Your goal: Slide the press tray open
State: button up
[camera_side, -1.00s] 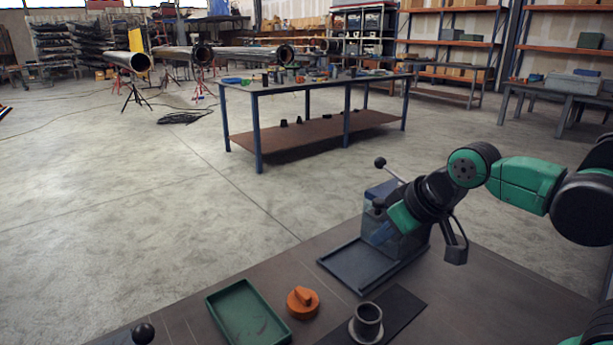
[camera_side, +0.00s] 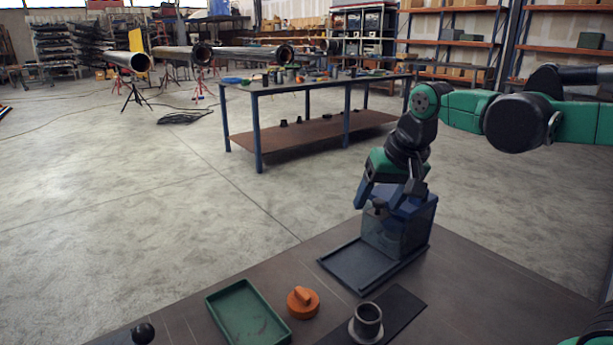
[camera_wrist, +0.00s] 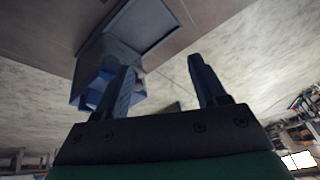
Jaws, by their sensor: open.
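The press (camera_side: 412,228) is a blue-topped box with a see-through front, standing on the bench. A flat dark tray-like plate with raised edges (camera_side: 355,270) extends from its base to the front left; how far the tray itself is out, I cannot tell. A dark knob (camera_side: 379,206) shows near the press's upper front. My gripper (camera_side: 360,202) is open, pointing down beside the upper front of the press, close to the knob. In the wrist view my gripper (camera_wrist: 160,72) has its fingers apart with nothing clearly between them. The press (camera_wrist: 97,75) is partly behind one finger.
A green tray (camera_side: 248,312), an orange knobbed part (camera_side: 302,302) and a dark flanged pipe (camera_side: 367,323) on a black mat (camera_side: 403,308) occupy the bench front. A black ball knob (camera_side: 143,333) stands at the front left. Bench surface right of the press is clear.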

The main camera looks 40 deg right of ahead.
aim_at(379, 200)
jog(key=w+d+m+g, duration=0.1)
jog(key=w+d+m, duration=0.1)
jog(key=w+d+m+g, duration=0.1)
jog(key=w+d+m, duration=0.1)
jog(key=d+m, duration=0.1)
jog(key=w+d+m+g, duration=0.2)
jog(key=m, duration=0.1)
jog(key=shift+d+r, duration=0.3)
jog(key=shift+d+f+m+y, duration=0.15)
jog(key=shift+d+m+y, duration=0.15)
jog(key=shift+m, duration=0.2)
jog(key=shift+w+d+f, duration=0.1)
jog(key=shift+d+f, duration=0.05)
jog(key=shift+f, duration=2.7)
grip_shut()
